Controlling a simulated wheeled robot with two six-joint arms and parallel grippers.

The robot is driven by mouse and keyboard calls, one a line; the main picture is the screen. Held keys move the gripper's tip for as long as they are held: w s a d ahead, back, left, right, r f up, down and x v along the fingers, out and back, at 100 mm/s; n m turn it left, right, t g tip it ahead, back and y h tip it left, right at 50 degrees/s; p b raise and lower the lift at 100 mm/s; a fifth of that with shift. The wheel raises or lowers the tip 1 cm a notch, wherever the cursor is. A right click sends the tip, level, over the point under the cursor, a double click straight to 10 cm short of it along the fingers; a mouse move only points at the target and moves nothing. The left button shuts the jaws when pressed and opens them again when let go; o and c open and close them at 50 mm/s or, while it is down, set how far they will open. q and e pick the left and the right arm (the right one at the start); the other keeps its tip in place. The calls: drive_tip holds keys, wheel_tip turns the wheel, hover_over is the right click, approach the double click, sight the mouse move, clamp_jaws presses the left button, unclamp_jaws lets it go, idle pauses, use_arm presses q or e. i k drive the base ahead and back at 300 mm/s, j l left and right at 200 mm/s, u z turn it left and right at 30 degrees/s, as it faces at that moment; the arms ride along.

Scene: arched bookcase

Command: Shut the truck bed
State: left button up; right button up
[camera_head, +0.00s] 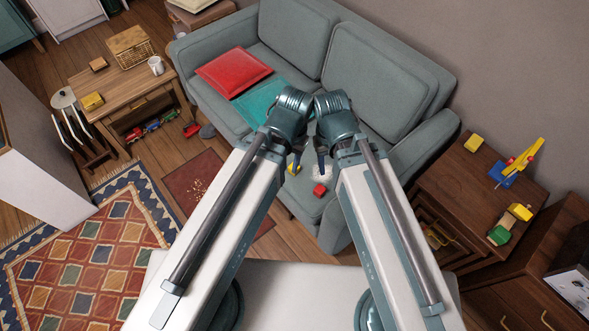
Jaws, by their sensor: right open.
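A toy truck with a blue base (503,174) and a raised, tilted yellow part with red on it (524,157) stands on the dark wooden cabinet (455,185) at the right. I cannot tell for sure that the yellow part is its bed. A second toy of green, yellow and wood (510,224) is nearer on the same top. My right gripper (321,162) is open and hangs over the sofa, well left of the truck and apart from it. My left gripper (296,160) is close beside it; its fingers are too small to judge.
The grey sofa (375,75) lies under my grippers, with a red block (319,189) and a yellow block (293,169) on its seat. A yellow block (473,143) is at the cabinet's back corner. A low wooden table (122,82) and patterned rug (95,265) are left.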

sight(517, 210)
drive_tip(key=k, duration=0.5)
drive_tip(key=k+z, duration=0.15)
drive_tip(key=z, duration=1.85)
drive_tip(key=k+j, duration=0.1)
drive_tip(key=j, duration=0.65)
drive_tip(key=i+z, duration=0.25)
drive_tip(key=i, duration=0.8)
